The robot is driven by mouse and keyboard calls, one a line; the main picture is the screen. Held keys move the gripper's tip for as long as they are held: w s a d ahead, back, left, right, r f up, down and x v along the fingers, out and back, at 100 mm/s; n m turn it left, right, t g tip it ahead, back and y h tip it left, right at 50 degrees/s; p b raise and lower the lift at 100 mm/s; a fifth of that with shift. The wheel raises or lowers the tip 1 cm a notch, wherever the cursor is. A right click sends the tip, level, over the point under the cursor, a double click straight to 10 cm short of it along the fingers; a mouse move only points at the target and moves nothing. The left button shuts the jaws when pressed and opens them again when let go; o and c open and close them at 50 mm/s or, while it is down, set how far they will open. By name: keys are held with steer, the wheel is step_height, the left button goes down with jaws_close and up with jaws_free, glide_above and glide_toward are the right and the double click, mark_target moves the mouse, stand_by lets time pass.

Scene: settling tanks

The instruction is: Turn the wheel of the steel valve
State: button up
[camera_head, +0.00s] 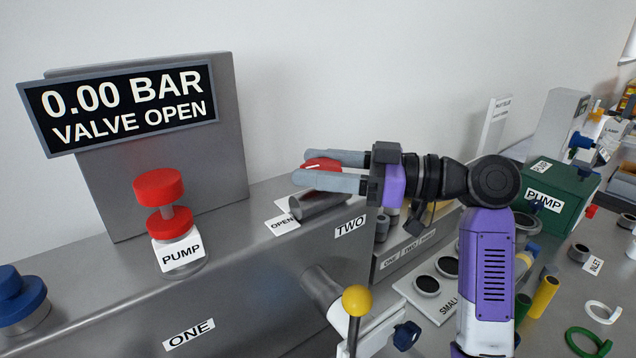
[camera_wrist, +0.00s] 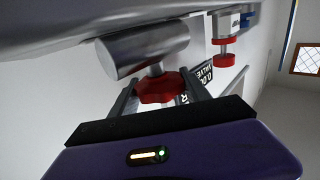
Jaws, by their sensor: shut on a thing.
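The steel valve (camera_head: 316,206) is a grey cylinder on the steel bench top, beside an OPEN label (camera_head: 282,223). Its red wheel (camera_head: 322,164) sits above the body, partly hidden by my fingers. My gripper (camera_head: 305,167) reaches in from the right, with one finger on each side of the wheel, shut on it. In the wrist view the red wheel (camera_wrist: 160,88) lies between my two fingers, with the steel body (camera_wrist: 145,48) beyond it. The display (camera_head: 125,107) reads 0.00 BAR, VALVE OPEN.
A red PUMP knob (camera_head: 158,188) stands left of the valve in front of the display cabinet. A blue knob (camera_head: 20,295) is at the far left. A yellow-balled lever (camera_head: 356,300) stands in front. A green PUMP box (camera_head: 555,195) and loose parts fill the right side.

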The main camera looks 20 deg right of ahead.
steer(key=shift+f+n+g+y+b, duration=0.1)
steer(key=shift+n+g+y+b, duration=0.65)
steer(key=shift+g, duration=0.35)
steer(key=shift+a+n+g, duration=0.1)
steer(key=shift+n+g, duration=0.15)
steer(key=shift+g, duration=0.05)
steer(key=o, duration=1.4)
steer(key=shift+c, duration=0.2)
steer(key=b+v, duration=0.1)
steer(key=v, duration=0.6)
steer(key=shift+s+d, duration=0.2)
steer(key=shift+d, duration=0.15)
